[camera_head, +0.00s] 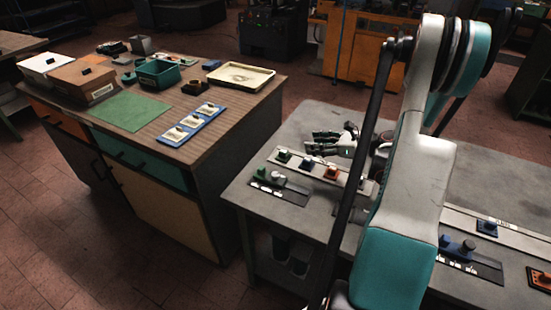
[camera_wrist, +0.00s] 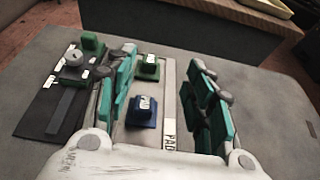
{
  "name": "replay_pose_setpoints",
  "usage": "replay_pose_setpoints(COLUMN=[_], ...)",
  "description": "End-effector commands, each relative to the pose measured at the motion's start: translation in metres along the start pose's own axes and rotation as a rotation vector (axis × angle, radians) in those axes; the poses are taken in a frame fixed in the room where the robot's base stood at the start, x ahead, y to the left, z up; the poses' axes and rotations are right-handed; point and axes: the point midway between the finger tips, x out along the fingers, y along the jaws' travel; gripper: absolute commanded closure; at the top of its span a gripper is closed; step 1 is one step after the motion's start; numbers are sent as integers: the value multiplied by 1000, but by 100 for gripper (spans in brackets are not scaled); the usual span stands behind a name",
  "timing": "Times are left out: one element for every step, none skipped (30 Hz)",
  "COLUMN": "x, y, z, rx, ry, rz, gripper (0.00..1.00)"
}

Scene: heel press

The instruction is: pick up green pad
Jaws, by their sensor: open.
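The green pad (camera_head: 283,156) is a small block with a raised knob at the left end of a pale strip on the grey bench. In the wrist view the green pad (camera_wrist: 149,66) is ahead, near the left fingertip. A blue pad (camera_wrist: 143,112) sits closer, between my fingers in that view; it also shows in the head view (camera_head: 308,163). An orange-red pad (camera_head: 332,173) is farther right on the strip. My gripper (camera_head: 313,142) is above the bench by the strip. Its teal fingers (camera_wrist: 163,62) are spread, with nothing held.
A dark plate (camera_head: 262,190) with a green block and grey knob lies beside the strip. A second strip with pads (camera_head: 487,227) is at right. A wooden-topped cabinet (camera_head: 245,97) at left holds boxes, a green mat and trays.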

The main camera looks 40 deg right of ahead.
Motion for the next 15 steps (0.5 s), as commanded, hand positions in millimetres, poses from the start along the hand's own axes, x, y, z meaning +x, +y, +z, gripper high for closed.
replay_pose_setpoints(x=[-7,-9,-11,-12,-10,-7,-2,3,10,16,22,30,36,42,48], y=[-1,-1,0,0,1,1,2,2,3,3,3,3,3,3,4], z=[-17,-24,-31,-34,-36,-38,-38,-38,-38,-39,-39,-39,-40,-40,-40], rx=[-5,-9,-12,-14,-15,-16,-16,-17,-17,-17,-16,-16,-16,-16,-16], ry=[20,31,42,46,49,52,52,52,52,51,51,51,51,51,51], rz=[5,11,15,18,20,23,24,26,26,25,26,26,25,25,25], gripper=[52,52,52,52,52,52,52,52,52,52,52,52,52,52,52])
